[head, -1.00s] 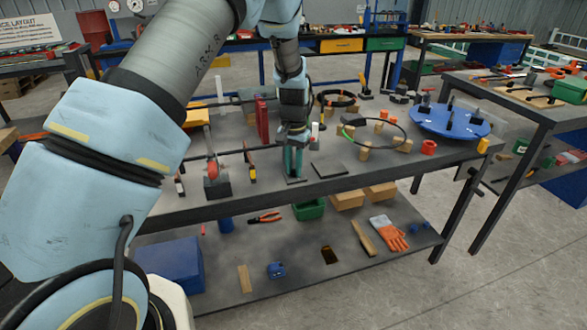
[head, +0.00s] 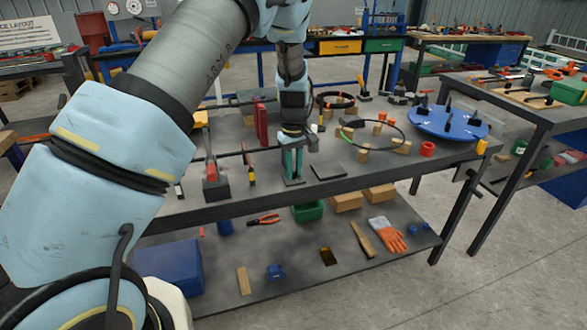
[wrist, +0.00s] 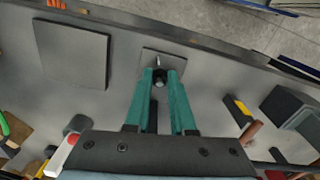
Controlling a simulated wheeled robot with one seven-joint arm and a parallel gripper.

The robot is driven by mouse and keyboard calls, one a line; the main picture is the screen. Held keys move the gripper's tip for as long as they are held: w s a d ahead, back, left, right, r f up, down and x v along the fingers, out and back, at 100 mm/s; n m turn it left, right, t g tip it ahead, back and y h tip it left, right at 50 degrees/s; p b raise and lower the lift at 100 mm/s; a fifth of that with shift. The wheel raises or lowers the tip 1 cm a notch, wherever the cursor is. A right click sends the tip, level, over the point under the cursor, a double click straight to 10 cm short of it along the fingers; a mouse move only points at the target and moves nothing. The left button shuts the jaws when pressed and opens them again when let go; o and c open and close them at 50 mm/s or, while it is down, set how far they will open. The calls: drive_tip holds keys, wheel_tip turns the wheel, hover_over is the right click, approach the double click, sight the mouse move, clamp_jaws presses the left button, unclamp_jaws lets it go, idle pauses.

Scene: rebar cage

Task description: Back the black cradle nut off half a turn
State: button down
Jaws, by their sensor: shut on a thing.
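My gripper (head: 293,168) points straight down near the front edge of the bench. In the wrist view its two teal fingers (wrist: 164,80) are shut on a small dark nut, the black cradle nut (wrist: 158,76), which shows between the fingertips. A thin bright stud end sticks out just beyond it. Below is a small grey square base plate (wrist: 150,56) on the bench top; it also shows under the fingers in the head view (head: 293,181). The fingers hide most of the nut, and its turn angle cannot be read.
A flat dark plate (head: 328,171) lies right of the gripper. Left are a screwdriver-like tool (head: 251,172) and a dark block stand (head: 215,186) with a red part. Wooden blocks, a cable loop and a blue turntable (head: 448,122) fill the right side. The bench's front edge is close.

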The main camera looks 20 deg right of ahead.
sight(295, 172)
drive_tip(key=n+p, duration=0.1)
drive_tip(key=n, duration=0.4)
drive_tip(key=shift+d, duration=0.1)
drive_tip(key=shift+w+d+n+p, duration=0.1)
drive_tip(key=shift+n+p, duration=0.45)
drive_tip(key=shift+n, duration=1.85)
drive_tip(key=c, duration=0.8)
unclamp_jaws()
drive_tip(key=shift+o, duration=0.2)
wheel_tip(295, 172, up, 11)
drive_tip(key=b, duration=0.2)
drive_tip(key=shift+f, duration=0.1)
